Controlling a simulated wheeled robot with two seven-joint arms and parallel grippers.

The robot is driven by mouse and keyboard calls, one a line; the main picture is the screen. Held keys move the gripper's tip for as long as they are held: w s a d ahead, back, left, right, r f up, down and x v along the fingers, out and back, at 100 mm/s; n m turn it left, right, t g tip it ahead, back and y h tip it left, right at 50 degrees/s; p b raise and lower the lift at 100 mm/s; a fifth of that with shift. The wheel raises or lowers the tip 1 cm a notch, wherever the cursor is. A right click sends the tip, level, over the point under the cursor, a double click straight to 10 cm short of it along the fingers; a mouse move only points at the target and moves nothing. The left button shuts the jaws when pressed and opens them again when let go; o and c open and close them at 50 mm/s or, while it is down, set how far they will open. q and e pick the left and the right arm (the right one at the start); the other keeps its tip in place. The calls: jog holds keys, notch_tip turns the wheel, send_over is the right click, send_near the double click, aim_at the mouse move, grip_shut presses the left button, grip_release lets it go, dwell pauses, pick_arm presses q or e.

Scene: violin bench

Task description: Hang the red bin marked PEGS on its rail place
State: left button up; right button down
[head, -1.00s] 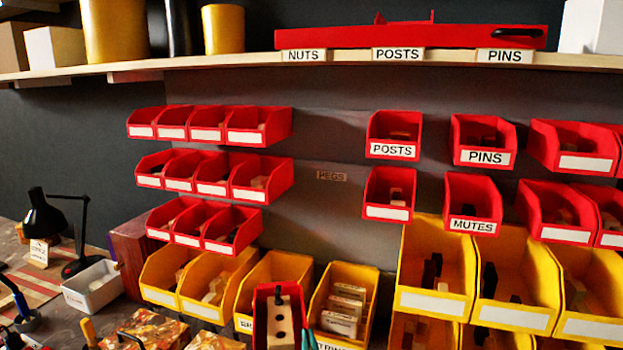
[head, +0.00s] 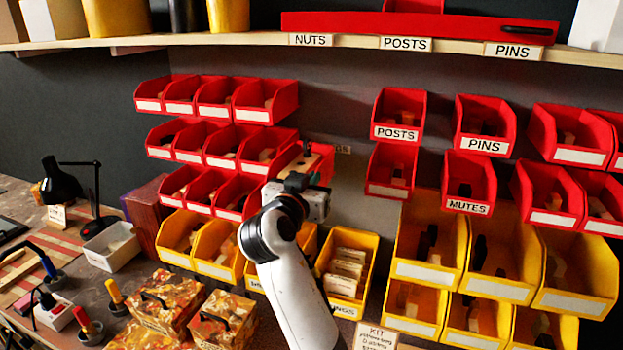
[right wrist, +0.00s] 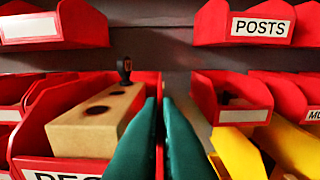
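The red PEGS bin (head: 325,163) is up in front of the back panel, just right of the middle row of red bins, its lower part hidden behind my right gripper (head: 308,192). In the right wrist view the bin (right wrist: 32,130) fills the left side, its label cut off at the bottom. A wooden block (right wrist: 95,118) with dark holes lies in it. My right gripper's green fingers (right wrist: 160,115) are nearly together at the bin's right wall, shut on it. The PEGS place label (head: 343,149) on the panel is partly covered by the bin. My left gripper is not in view.
Red bins (head: 232,150) hang close on the left. A POSTS bin (head: 398,133) and an unmarked red bin (head: 387,189) hang on the right, with bare panel before them. Yellow bins (head: 345,305) stand below, and a shelf (head: 240,40) runs above.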

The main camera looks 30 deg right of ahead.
aim_at(323, 161)
jog(key=shift+b+x, duration=0.5)
jog(key=shift+x, duration=3.15)
jog(key=shift+s+d+r, duration=0.1)
jog(key=shift+s+d, duration=0.05)
jog(key=shift+d, duration=0.5)
jog(key=shift+s+d+r, duration=0.15)
jog(key=shift+d, duration=0.5)
jog(key=shift+r, duration=0.15)
jog(key=shift+x, duration=1.55)
jog(key=shift+f+b, duration=0.95)
jog(key=c, duration=1.6)
grip_release()
jog(key=shift+o, duration=0.2)
